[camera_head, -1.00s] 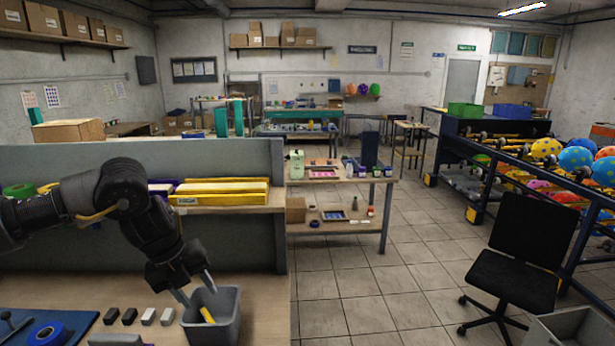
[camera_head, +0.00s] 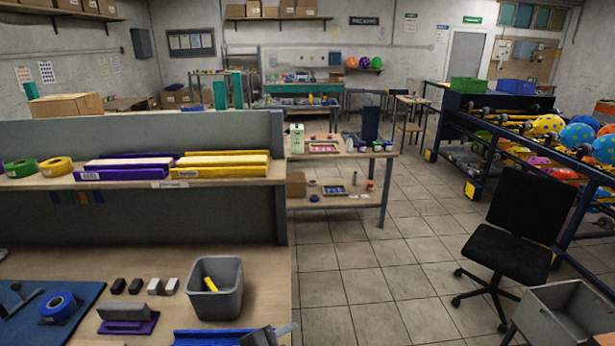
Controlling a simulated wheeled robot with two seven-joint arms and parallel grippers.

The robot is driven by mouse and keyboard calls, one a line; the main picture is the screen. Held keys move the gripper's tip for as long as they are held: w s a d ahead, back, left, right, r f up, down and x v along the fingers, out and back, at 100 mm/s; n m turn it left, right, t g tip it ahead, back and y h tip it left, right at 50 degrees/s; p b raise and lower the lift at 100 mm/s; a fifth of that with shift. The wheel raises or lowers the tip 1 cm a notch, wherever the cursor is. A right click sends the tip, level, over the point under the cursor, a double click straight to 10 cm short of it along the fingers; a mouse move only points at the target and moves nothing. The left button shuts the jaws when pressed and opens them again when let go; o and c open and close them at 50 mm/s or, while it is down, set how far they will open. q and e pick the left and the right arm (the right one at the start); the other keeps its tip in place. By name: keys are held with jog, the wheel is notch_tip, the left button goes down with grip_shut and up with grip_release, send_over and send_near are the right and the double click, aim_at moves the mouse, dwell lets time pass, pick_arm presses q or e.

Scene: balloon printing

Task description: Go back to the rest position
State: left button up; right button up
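A yellow object (camera_head: 210,284) leans inside the bin.
The wooden bench holds several small black and white blocks (camera_head: 136,286), a purple-based block (camera_head: 128,322), blue tape (camera_head: 58,306) on a blue mat, and a blue item (camera_head: 200,338). A black chair (camera_head: 520,230) and grey crate (camera_head: 570,325) stand right. The floor between is clear.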

pick_arm(q)
jog(key=s+a+f+n+g+y, duration=0.35)
jog(key=s+a+f+n, duration=0.4)
jog(key=s+a, duration=0.35)
jog(key=s+a+f+n+g+y, duration=0.3)
jog(key=s+a+f+n+y, duration=0.3)
jog(key=s+a+f, duration=0.45)
notch_tip(320, 180, down, 26)
jog(key=s+g+h+b, duration=0.1)
jog(key=s+h+b, duration=0.1)
jog(key=b, duration=0.3)
jog(key=s+a+f+g+b, duration=0.1)
jog(key=s+f+b, duration=0.1)
jog(key=s+f, duration=0.6)
jog(key=s+a+f+b, duration=0.1)
jog(key=s+f+b, duration=0.2)
jog(key=s+f, duration=0.6)
notch_tip(320, 180, down, 6)
jog(key=shift+a+r+g+y, duration=0.2)
jog(key=shift+a+g+y, duration=0.15)
jog(key=shift+a, duration=0.05)
jog(key=shift+w, duration=0.1)
